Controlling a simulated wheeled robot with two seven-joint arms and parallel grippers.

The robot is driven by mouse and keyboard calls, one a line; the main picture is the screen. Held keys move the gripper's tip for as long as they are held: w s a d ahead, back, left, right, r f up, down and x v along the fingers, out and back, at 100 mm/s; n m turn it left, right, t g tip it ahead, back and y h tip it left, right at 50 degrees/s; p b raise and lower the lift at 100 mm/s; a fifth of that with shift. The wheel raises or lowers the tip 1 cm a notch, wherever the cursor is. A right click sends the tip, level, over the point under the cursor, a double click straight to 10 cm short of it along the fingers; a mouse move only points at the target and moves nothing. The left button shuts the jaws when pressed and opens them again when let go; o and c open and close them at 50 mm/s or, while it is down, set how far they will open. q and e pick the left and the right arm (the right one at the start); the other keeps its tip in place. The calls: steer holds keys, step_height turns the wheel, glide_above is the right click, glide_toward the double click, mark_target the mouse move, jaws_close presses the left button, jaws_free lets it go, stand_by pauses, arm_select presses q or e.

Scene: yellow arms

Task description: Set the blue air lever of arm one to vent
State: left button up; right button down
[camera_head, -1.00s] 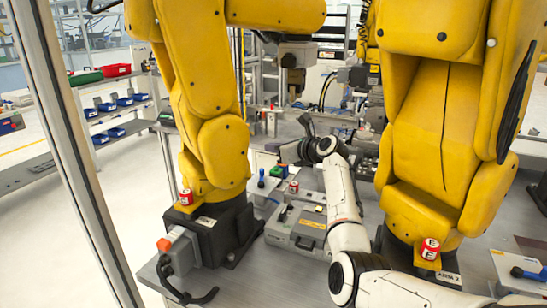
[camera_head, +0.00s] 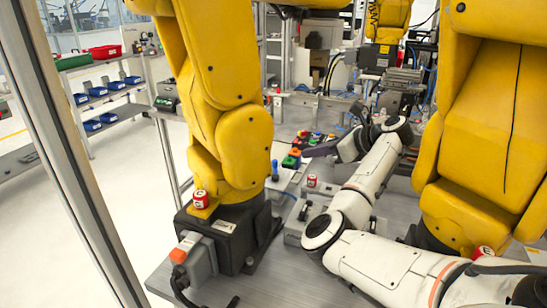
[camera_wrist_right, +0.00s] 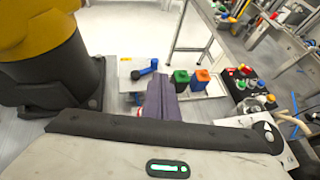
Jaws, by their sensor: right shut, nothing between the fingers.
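The blue air lever (camera_wrist_right: 145,70) shows in the right wrist view on a pale panel beside a yellow arm's black base. Its handle slants up to the right. In the head view a small blue part (camera_head: 274,170) stands just right of the left yellow arm (camera_head: 225,120), likely the same lever. Any vent marking is too small to read. My right gripper (camera_head: 312,150) is shut and empty, above and right of the blue part. In the wrist view its purple fingers (camera_wrist_right: 162,100) are together, apart from the lever. My left gripper is not in view.
A panel of coloured buttons (camera_wrist_right: 245,80) lies farther right. A red cylinder (camera_head: 312,181) stands near my forearm. The right yellow arm (camera_head: 490,130) is close to my arm.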

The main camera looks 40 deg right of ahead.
steer(key=shift+s+a+f+y, duration=0.2)
steer(key=shift+s+f+y, duration=0.1)
steer(key=shift+s, duration=0.3)
steer(key=x, duration=0.8)
steer(key=shift+w+a+f, duration=0.1)
steer(key=shift+w, duration=0.25)
steer(key=shift+w+a+f+p, duration=0.1)
steer(key=shift+w+f+p, duration=0.25)
steer(key=shift+w, duration=0.15)
arm_select(q)
steer(key=shift+r, duration=0.2)
arm_select(e)
steer(key=shift+w, duration=0.1)
arm_select(q)
steer(key=shift+f, duration=0.1)
arm_select(e)
steer(key=shift+w, duration=0.1)
